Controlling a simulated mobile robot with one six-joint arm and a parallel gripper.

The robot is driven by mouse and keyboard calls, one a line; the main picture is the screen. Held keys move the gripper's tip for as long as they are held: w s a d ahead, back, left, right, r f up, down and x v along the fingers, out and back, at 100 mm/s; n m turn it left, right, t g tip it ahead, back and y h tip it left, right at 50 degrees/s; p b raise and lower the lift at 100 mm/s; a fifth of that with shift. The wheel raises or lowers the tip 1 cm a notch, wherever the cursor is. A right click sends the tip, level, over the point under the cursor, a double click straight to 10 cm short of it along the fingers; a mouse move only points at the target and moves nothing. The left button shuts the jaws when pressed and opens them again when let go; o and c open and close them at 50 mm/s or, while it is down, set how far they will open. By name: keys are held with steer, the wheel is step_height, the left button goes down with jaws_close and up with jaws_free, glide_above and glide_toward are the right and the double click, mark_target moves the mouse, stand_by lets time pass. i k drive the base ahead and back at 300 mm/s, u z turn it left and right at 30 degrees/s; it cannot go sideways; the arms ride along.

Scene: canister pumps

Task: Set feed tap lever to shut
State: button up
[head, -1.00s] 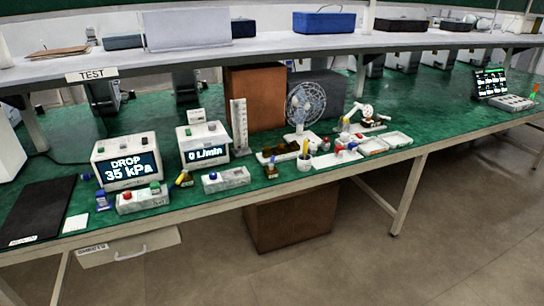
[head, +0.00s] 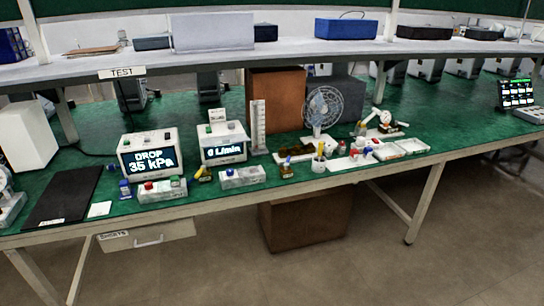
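No tap is labelled in the head view, and I cannot tell which part is the feed tap lever. A small yellow-handled fitting (head: 204,174) sits on the green bench between two grey button boxes. Another small brown and yellow fitting (head: 287,169) stands further right, beside a white cup (head: 319,164). Both are too small to read a lever position. A white meter reading "DROP 35 kPa" (head: 150,160) stands at the left, with an "L/min" meter (head: 224,150) to its right; its digit is blurred. My gripper is not in view.
The green bench (head: 440,130) has free room at the right. A left button box (head: 162,190) and a right one (head: 242,176) line its front edge. A black mat (head: 65,196), fan (head: 322,107), brown box (head: 277,97) and white trays (head: 403,148) also stand there. A shelf (head: 300,50) runs above.

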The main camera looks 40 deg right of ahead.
mark_target(287, 165)
steer(key=u, duration=0.95)
steer(key=k, duration=1.15)
steer(key=z, duration=3.4)
steer(key=i, duration=0.1)
steer(key=u, duration=2)
steer(key=i, duration=0.4)
steer(key=z, duration=0.05)
